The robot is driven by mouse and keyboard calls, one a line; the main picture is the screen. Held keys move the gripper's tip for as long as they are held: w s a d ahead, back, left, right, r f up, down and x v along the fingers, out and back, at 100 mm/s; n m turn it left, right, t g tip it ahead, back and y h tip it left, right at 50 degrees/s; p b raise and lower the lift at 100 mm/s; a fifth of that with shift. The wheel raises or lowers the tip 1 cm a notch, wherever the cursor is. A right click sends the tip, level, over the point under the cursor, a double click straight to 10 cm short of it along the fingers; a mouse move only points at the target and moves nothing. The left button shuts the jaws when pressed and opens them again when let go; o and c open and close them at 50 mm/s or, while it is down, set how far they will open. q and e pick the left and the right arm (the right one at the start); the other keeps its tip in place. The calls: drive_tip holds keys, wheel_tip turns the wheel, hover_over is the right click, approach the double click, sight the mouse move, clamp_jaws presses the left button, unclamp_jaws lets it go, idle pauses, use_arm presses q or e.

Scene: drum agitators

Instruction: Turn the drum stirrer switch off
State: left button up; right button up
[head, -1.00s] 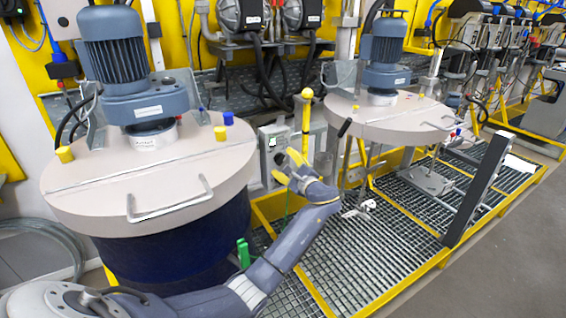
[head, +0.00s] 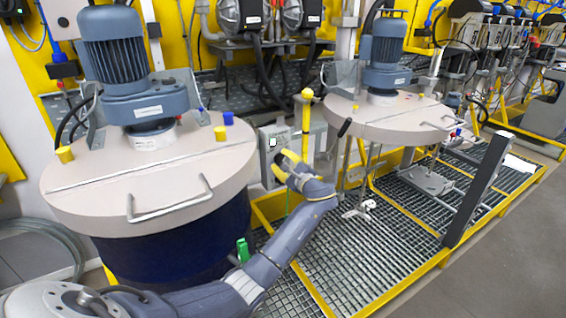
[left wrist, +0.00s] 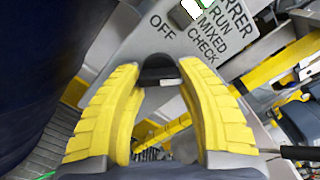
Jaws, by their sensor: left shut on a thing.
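The stirrer switch is a black knob (left wrist: 159,70) on a grey control box, with the words OFF, RUN, MIXED and CHECK printed around it in the left wrist view. The grey switch box (head: 269,138) stands between the two drums in the head view. My left gripper (head: 284,160) has its yellow fingers at the front of this box. In the left wrist view the fingers (left wrist: 160,75) are on both sides of the knob, shut on it. The knob's pointer direction cannot be told. My right gripper is not in view.
A large drum (head: 150,180) with a beige lid and blue motor stands left, close to my left arm. A yellow post (head: 306,120) rises beside the box. Metal grating (head: 370,255) covers the floor.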

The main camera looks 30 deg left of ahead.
use_arm(q)
drive_tip(key=shift+c, duration=1.1)
drive_tip(key=shift+c, duration=0.2)
drive_tip(key=shift+n, duration=0.4)
clamp_jaws()
drive_tip(key=o, duration=1)
unclamp_jaws()
drive_tip(key=shift+w+d+f, duration=0.15)
drive_tip(key=shift+d+f, duration=0.05)
drive_tip(key=shift+o, duration=1.1)
drive_tip(key=shift+a+r, duration=0.1)
drive_tip(key=shift+r, duration=0.05)
drive_tip(key=v, duration=1.2)
